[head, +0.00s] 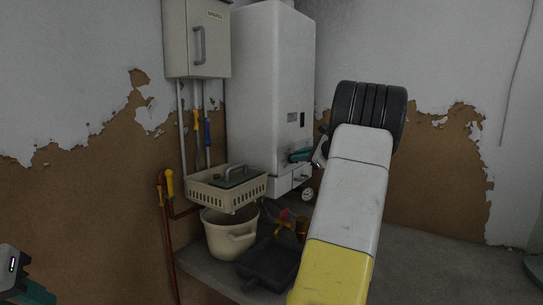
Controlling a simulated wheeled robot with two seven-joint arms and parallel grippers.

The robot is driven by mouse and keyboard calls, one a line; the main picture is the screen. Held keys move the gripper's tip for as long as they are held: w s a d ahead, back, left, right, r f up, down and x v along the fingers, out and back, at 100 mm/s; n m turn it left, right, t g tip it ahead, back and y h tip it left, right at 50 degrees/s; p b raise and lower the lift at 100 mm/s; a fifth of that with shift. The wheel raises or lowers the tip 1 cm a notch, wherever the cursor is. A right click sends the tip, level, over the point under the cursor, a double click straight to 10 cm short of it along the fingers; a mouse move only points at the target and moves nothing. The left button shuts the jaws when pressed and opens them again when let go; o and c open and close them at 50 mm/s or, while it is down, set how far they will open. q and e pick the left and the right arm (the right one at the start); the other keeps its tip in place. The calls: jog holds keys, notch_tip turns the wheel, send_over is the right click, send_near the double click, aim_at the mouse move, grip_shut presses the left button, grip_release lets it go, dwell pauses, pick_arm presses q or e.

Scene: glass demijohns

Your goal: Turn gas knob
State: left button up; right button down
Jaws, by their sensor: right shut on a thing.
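A tall white boiler (268,90) stands against the wall in the head view. My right gripper (299,156), with teal fingers, is at the lower part of the boiler's front, just above a small white box. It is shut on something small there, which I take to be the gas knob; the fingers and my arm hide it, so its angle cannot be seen. Part of my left gripper (38,292) shows at the bottom left corner, far from the boiler. Its fingertips are mostly cut off by the frame.
A dark tray (270,263) and a red-handled valve (285,216) are close below the gripper. A grey cabinet (196,45) hangs left. Yellow- and blue-handled pipe valves are below it.

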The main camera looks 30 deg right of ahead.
jog(key=shift+a+f+n, duration=0.1)
jog(key=shift+f+n, duration=0.1)
jog(key=shift+n, duration=0.2)
jog(key=shift+t, duration=0.3)
jog(key=c, duration=1.5)
grip_release()
jog(key=shift+s, duration=0.1)
jog(key=v, duration=0.7)
jog(key=shift+s, duration=0.25)
jog(key=shift+r, duration=0.15)
